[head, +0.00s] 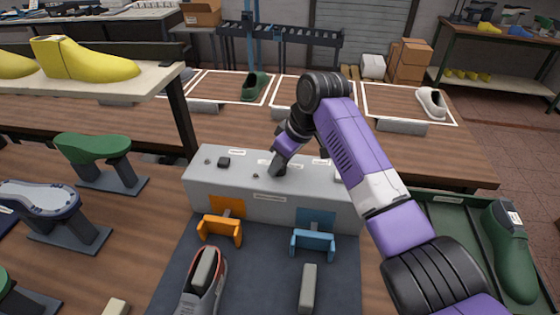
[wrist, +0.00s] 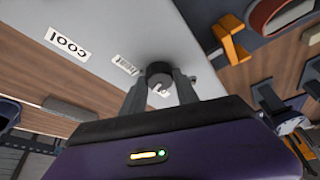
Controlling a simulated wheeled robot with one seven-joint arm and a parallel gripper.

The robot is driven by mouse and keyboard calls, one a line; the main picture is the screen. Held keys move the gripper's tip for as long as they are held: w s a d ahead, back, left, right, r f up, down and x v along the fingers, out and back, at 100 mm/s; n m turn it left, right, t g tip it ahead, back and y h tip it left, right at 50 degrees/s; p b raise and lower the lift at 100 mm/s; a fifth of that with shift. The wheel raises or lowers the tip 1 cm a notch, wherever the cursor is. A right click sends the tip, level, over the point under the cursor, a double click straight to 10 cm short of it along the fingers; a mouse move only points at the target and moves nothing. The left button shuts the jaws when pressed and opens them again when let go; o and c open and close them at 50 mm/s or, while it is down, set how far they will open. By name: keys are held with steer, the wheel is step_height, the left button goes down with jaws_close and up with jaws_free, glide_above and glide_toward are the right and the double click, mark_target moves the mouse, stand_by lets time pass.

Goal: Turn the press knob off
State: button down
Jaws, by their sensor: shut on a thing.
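The press is a long grey box (head: 212,184) with small labels and controls on its top. My gripper (head: 277,168) reaches down onto the middle of that top from the right. In the wrist view the press knob (wrist: 157,71) is a short dark cylinder with a pale mark. My gripper (wrist: 158,88) has one finger on each side of the knob and is shut on it. A label reading "cool" (wrist: 67,43) and another small label (wrist: 124,65) lie to the left of the knob there. In the head view my gripper hides the knob.
An orange clamp (head: 220,230) and a blue clamp (head: 313,243) are on the press front. A grey shoe (head: 200,285) stands below the orange one. A shelf with yellow lasts (head: 85,60) is at left. A green tray with a green boot (head: 510,250) is at right.

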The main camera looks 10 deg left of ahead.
steer(key=n+g+b, duration=0.1)
steer(key=n, duration=0.1)
steer(key=n+g+b, duration=0.1)
steer(key=n, duration=0.2)
steer(key=shift+w+y+b, duration=0.15)
steer(key=shift+y+b, duration=0.15)
steer(key=shift+b, duration=0.05)
steer(key=shift+n, duration=0.3)
steer(key=c, duration=0.9)
jaws_free()
steer(key=shift+r, duration=0.1)
steer(key=b+v, duration=0.1)
steer(key=v, duration=0.6)
steer(key=shift+d+r, duration=0.15)
steer(key=shift+r, duration=0.15)
